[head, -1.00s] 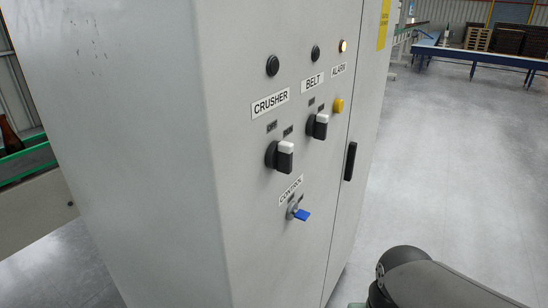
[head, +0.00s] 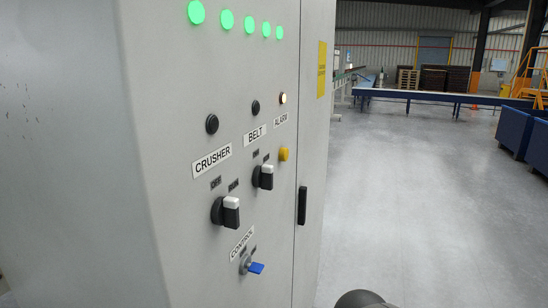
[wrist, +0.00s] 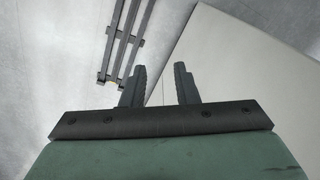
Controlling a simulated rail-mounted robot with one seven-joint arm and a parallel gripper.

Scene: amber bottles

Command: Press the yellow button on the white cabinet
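The white cabinet (head: 165,150) fills the left half of the head view. The yellow button (head: 284,154) is on its front panel, under the ALARM label and a lit lamp (head: 283,98). My gripper (wrist: 158,84) shows in the wrist view with its two dark fingers apart and nothing between them. A pale flat surface, perhaps the cabinet, lies beyond the fingers in that view. The yellow button does not show there. In the head view my gripper is out of frame; only a dark rounded part of my arm shows at the bottom edge.
The panel also carries a CRUSHER switch (head: 226,211), a BELT switch (head: 263,176), a blue key (head: 256,267) and a black door handle (head: 302,205). Several green lamps glow above. Open grey floor (head: 420,190) lies to the right, with a blue conveyor (head: 440,97) beyond.

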